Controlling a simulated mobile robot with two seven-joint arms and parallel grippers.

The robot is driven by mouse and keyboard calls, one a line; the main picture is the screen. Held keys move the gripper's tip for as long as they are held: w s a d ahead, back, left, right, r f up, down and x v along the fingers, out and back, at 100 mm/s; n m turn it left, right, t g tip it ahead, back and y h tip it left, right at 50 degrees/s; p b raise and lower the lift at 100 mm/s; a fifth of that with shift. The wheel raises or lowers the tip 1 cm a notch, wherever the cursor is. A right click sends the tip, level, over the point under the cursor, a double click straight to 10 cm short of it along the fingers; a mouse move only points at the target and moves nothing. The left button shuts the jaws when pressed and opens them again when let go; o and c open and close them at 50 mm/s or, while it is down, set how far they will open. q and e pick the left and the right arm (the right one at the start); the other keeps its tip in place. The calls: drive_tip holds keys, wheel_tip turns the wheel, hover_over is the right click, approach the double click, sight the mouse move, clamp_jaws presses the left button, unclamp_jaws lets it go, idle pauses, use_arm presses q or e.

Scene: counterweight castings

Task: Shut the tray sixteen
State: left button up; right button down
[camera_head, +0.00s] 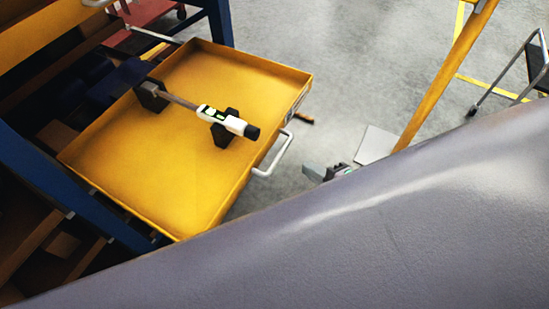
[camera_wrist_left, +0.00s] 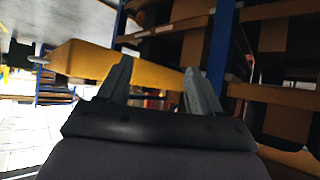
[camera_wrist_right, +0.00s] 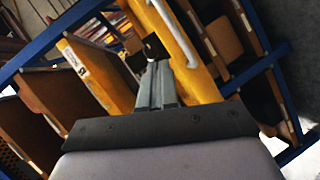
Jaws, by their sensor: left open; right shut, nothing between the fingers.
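A yellow tray (camera_head: 170,190) is pulled out of the rack in the head view. Its front edge has a white bar handle (camera_head: 274,155). I cannot read a number on it. My right gripper (camera_head: 312,172) is just beyond the handle, apart from it in that view. In the right wrist view my right gripper (camera_wrist_right: 156,72) is shut and empty, beside a yellow panel (camera_wrist_right: 190,65) with a white handle (camera_wrist_right: 177,33). In the left wrist view my left gripper (camera_wrist_left: 158,72) is open and empty, with a yellow tray (camera_wrist_left: 82,60) behind its fingers.
A white and black tool (camera_head: 228,121) with a long shaft lies across two dark blocks (camera_head: 222,133) in the tray. Blue rack posts (camera_head: 60,185) flank it. A slanted yellow post (camera_head: 445,75) and a stepped stand (camera_head: 537,65) are at the right. Grey floor between is mostly clear.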

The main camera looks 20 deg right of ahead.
drive_tip(key=w+n+y+b, duration=0.3)
drive_tip(key=n, duration=0.9)
drive_tip(key=n+g+y+b, duration=0.2)
drive_tip(key=n, duration=1.2)
approach(264, 149)
drive_tip(key=x, duration=0.5)
drive_tip(key=shift+w, duration=0.1)
drive_tip(key=shift+w+a+f, duration=0.2)
drive_tip(key=shift+w+a, duration=0.25)
